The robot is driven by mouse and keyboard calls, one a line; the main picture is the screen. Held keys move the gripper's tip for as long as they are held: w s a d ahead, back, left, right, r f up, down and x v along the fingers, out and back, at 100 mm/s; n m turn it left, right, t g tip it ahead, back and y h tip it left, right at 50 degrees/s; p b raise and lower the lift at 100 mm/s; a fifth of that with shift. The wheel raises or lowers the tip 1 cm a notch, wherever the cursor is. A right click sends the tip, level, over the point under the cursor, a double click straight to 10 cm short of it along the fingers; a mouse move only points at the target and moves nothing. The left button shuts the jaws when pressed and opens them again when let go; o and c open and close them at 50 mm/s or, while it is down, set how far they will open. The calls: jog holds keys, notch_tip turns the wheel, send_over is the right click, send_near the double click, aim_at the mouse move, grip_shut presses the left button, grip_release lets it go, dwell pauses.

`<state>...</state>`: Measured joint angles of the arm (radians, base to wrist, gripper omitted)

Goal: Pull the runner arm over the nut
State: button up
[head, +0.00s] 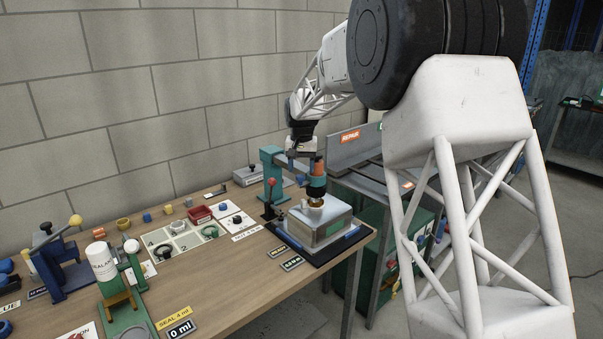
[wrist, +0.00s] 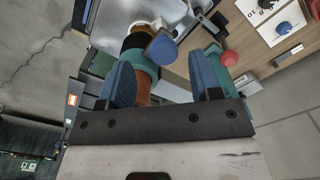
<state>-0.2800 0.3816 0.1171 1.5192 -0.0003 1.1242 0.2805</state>
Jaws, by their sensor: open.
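The runner arm (head: 316,185) hangs from a teal post (head: 271,170) and carries an orange cylinder (head: 318,168). In the wrist view the orange cylinder (wrist: 142,92) shows between and below my finger tips, with a small blue pad (wrist: 161,48) beyond them. A pale cup with a brass-coloured ring (head: 315,203) stands on a silver block, close below the runner. I cannot make out the nut for certain; it may be at that ring. My gripper (head: 302,157) is open above the runner arm; its blue fingers (wrist: 160,65) stand apart. Contact with the arm is unclear.
The silver block (head: 318,232) sits on a dark base at the bench's right end. A red-knobbed lever (head: 271,184) stands left of it. A grey beam (head: 355,145) is behind.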

jog(key=shift+r, duration=2.5)
jog(key=shift+s+d, duration=0.1)
jog(key=shift+s+d+r, duration=0.1)
jog(key=shift+s+d, duration=0.05)
jog(key=s+d+r, duration=0.2)
jog(key=s+d, duration=0.4)
jog(key=s, duration=0.4)
jog(key=s+d+r+t, duration=0.1)
jog(key=s+d+r, duration=0.3)
jog(key=s, duration=0.5)
jog(key=s+d+r, duration=0.1)
jog(key=s+d, duration=0.6)
jog(key=s, duration=0.3)
jog(key=s+d+f, duration=0.2)
jog(key=s+f, duration=0.1)
jog(key=s, duration=0.6)
jog(key=s+d+f+t, duration=0.1)
jog(key=s+d+f, duration=0.2)
jog(key=s, duration=0.7)
jog(key=s+d+f, duration=0.3)
jog(key=s, duration=0.7)
jog(key=shift+t, duration=0.3)
